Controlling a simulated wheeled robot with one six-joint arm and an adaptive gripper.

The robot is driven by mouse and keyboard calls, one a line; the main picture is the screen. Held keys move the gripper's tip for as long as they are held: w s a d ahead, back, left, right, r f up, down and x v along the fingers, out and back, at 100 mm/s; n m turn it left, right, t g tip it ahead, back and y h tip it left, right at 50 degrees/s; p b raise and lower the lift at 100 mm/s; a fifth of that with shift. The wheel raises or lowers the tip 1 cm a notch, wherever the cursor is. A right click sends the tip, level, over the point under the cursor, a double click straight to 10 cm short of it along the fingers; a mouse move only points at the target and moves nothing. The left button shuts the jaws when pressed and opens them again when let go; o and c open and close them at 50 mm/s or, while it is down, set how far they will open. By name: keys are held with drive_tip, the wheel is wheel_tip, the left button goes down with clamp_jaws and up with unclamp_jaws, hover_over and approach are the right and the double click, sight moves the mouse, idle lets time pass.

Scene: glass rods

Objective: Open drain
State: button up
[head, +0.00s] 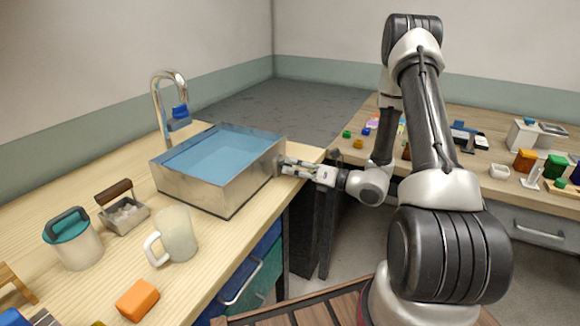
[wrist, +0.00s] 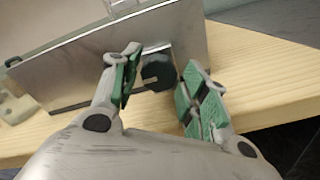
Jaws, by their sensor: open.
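A metal sink basin (head: 205,190) filled with blue water (head: 222,150) stands on the wooden counter. In the wrist view, a dark round knob (wrist: 158,72) with a small metal bar sticks out from the basin's side wall (wrist: 70,70); it looks like the drain valve. My gripper (wrist: 160,84) is open, with one green-padded finger on each side of the knob. I cannot tell whether either finger touches it. In the head view, my gripper (head: 285,167) is at the basin's right side, and the knob is hidden there.
A faucet (head: 165,105) with a blue part rises behind the basin. A frosted mug (head: 173,236), a teal-lidded jar (head: 73,240), a metal scoop-like box (head: 123,212) and an orange block (head: 138,299) stand in front-left. Another table (head: 480,130) with small items is at right.

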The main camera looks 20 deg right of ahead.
drive_tip(key=shift+x, duration=1)
drive_tip(key=c, duration=0.8)
drive_tip(key=shift+o, duration=0.2)
drive_tip(key=shift+n, duration=0.3)
drive_tip(key=n, duration=0.8)
drive_tip(key=shift+s, duration=0.1)
drive_tip(key=n, duration=0.4)
drive_tip(key=shift+a, duration=0.1)
drive_tip(key=shift+n, duration=1.8)
drive_tip(key=shift+f, duration=0.1)
